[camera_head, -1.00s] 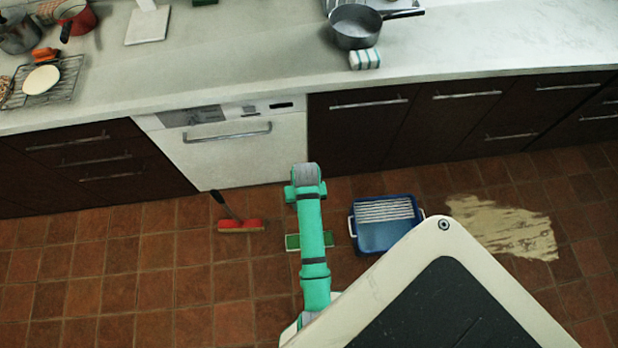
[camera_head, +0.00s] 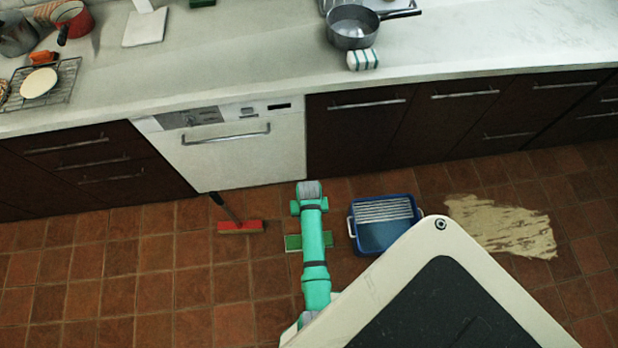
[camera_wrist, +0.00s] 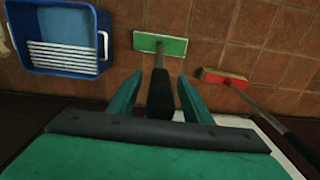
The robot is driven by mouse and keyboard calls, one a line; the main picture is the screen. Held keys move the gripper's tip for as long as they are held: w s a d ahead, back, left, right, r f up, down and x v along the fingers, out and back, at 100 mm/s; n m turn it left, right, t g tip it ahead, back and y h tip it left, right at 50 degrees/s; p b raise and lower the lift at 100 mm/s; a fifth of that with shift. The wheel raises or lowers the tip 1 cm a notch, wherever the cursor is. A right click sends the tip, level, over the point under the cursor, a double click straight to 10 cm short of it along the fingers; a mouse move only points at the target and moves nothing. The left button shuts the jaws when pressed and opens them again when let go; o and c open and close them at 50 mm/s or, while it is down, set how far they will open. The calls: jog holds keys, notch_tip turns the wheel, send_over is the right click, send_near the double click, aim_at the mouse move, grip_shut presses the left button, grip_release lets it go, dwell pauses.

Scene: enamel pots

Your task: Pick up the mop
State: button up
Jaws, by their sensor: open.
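The mop has a flat green head (camera_wrist: 160,43) lying on the tiled floor and a handle that turns dark (camera_wrist: 161,92) towards my gripper. My gripper (camera_wrist: 159,84) is open in the wrist view, with one green finger on each side of the dark handle. I cannot tell whether either finger touches it. In the head view the green mop head (camera_head: 293,243) shows on both sides of my arm, which hides its middle and the handle.
A blue bucket (camera_head: 382,236) with a ribbed white wringer stands right of the mop. A red-headed broom (camera_head: 240,226) is to the left, its dark handle towards the cabinets. A pale spill (camera_head: 500,226) lies right of the bucket. The white dishwasher (camera_head: 245,150) and dark cabinets bound the floor.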

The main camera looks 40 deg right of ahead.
jog(key=shift+f, duration=0.35)
jog(key=shift+c, duration=0.3)
grip_shut()
jog(key=shift+r, duration=0.1)
